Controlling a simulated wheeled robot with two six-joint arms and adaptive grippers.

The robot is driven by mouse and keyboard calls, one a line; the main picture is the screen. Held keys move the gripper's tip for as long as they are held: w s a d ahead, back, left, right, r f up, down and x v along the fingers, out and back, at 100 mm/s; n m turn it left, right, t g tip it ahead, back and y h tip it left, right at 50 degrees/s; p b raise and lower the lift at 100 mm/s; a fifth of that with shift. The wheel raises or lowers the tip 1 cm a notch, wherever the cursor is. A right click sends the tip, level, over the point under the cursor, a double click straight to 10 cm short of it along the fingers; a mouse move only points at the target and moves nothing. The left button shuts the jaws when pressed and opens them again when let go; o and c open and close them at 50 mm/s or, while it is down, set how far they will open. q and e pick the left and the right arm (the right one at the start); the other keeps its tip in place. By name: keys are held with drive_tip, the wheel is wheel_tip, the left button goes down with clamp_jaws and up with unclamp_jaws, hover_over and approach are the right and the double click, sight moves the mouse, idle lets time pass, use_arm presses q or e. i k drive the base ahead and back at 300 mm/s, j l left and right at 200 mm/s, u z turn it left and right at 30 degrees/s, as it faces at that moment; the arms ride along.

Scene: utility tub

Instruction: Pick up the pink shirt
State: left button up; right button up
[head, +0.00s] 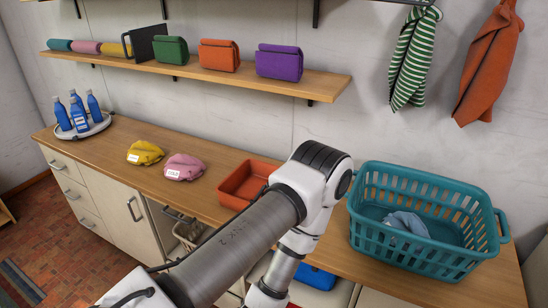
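A pink folded cloth bundle with a white tag, which looks like the pink shirt (184,167), lies on the wooden counter (222,157), apart from the things around it. A yellow bundle with a similar white tag (146,152) lies to its left. One of my arms crosses the lower middle of the head view, with its elbow in front of the counter, right of the pink shirt. Its far end bends down and leaves the picture at the bottom. Neither gripper shows, and nothing covers the pink shirt.
An orange tray (233,191) sits right of the shirt, partly behind my arm. A teal basket (430,257) holding light blue cloth (406,223) stands at the right. Blue bottles (79,115) stand on a round tray at the left. A shelf (215,79) with folded cloths hangs above.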

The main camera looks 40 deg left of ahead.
sight(179, 167)
drive_tip(key=u, duration=2)
drive_tip(key=i+j+z, duration=0.1)
drive_tip(key=z, duration=0.3)
drive_tip(key=i+j+z, duration=0.1)
drive_tip(key=z, duration=0.35)
drive_tip(key=j+z, duration=0.2)
drive_tip(key=z, duration=0.2)
